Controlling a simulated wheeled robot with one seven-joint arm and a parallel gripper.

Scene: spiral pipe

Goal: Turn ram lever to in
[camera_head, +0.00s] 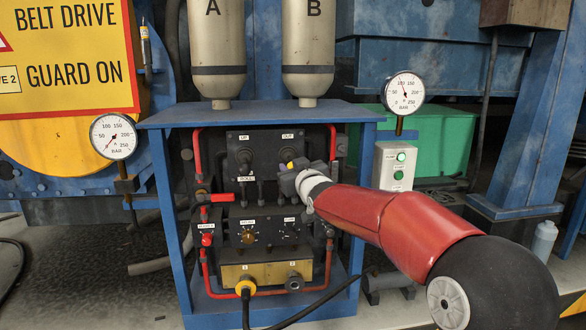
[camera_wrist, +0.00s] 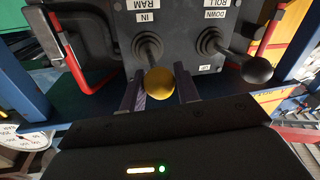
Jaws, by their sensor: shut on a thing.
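The ram lever (camera_wrist: 151,52) has a dark stem and a yellow ball knob (camera_wrist: 160,83). It stands on a black panel beside upside-down labels reading RAM and IN in the wrist view. My gripper (camera_wrist: 159,78) has its two dark fingers on either side of the yellow ball, shut on it. In the head view my gripper (camera_head: 286,172) is at the right half of the upper panel (camera_head: 238,142), below the OUT label, with a bit of the yellow knob (camera_head: 290,165) showing. The gripper hides most of the lever there.
The roll lever (camera_wrist: 257,70) with a black knob stands close beside the ram lever. Red pipes (camera_head: 333,140) and the blue frame (camera_head: 361,190) edge the panel. A lower panel (camera_head: 262,232) with knobs and a yellow socket box (camera_head: 272,273) sit below.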

